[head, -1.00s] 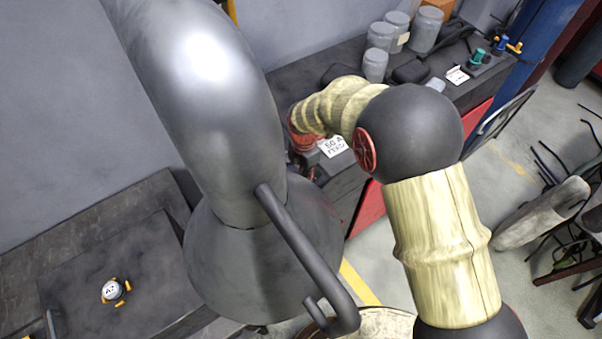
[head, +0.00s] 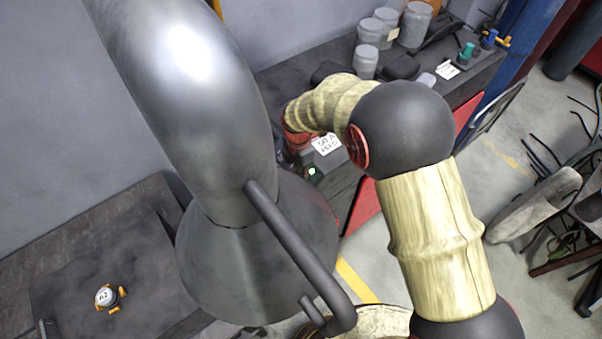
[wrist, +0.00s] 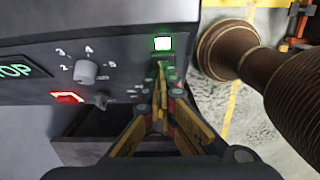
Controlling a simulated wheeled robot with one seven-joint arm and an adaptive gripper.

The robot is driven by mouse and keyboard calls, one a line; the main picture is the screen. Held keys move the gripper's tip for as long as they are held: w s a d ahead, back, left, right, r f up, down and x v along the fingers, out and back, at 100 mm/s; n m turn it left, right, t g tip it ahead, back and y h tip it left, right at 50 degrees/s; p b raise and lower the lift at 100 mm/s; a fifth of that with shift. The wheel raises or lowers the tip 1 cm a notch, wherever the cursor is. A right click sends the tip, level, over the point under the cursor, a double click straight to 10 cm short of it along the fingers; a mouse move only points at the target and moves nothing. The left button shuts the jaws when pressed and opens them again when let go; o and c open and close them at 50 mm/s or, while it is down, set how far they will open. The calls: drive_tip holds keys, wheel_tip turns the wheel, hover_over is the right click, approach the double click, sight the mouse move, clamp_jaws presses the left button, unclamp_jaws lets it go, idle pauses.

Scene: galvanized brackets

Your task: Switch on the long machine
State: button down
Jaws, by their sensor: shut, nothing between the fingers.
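The long machine (head: 345,190) is dark with red panels and runs along the wall in the head view. In the wrist view its dark control panel (wrist: 120,60) carries a square button (wrist: 163,42) lit white with a green rim, a grey rotary knob (wrist: 87,70), a red rocker switch (wrist: 67,98) and a small toggle (wrist: 101,98). My gripper (wrist: 162,72) is shut and empty, its tips just below the lit button; I cannot tell whether they touch it. In the head view my arm hides the fingers, and a small bright light (head: 312,170) shows beside the wrist.
Grey jars (head: 368,45), a white label (head: 327,144) and coloured knobs (head: 467,52) stand on the dark top. A brown, ribbed round part (wrist: 235,52) is close right of my gripper. A large grey duct (head: 190,110) blocks the head view's left-centre.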

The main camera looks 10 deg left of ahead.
drive_tip(key=shift+s+a+f, duration=0.15)
drive_tip(key=shift+s+a, duration=0.15)
drive_tip(key=shift+s, duration=0.05)
drive_tip(key=shift+s+a+r, duration=0.1)
drive_tip(key=shift+a+r, duration=0.1)
drive_tip(key=shift+r, duration=0.25)
wheel_tip(320, 180, up, 12)
drive_tip(key=shift+w+d, duration=0.3)
drive_tip(key=shift+d, duration=0.1)
drive_tip(key=shift+r, duration=0.1)
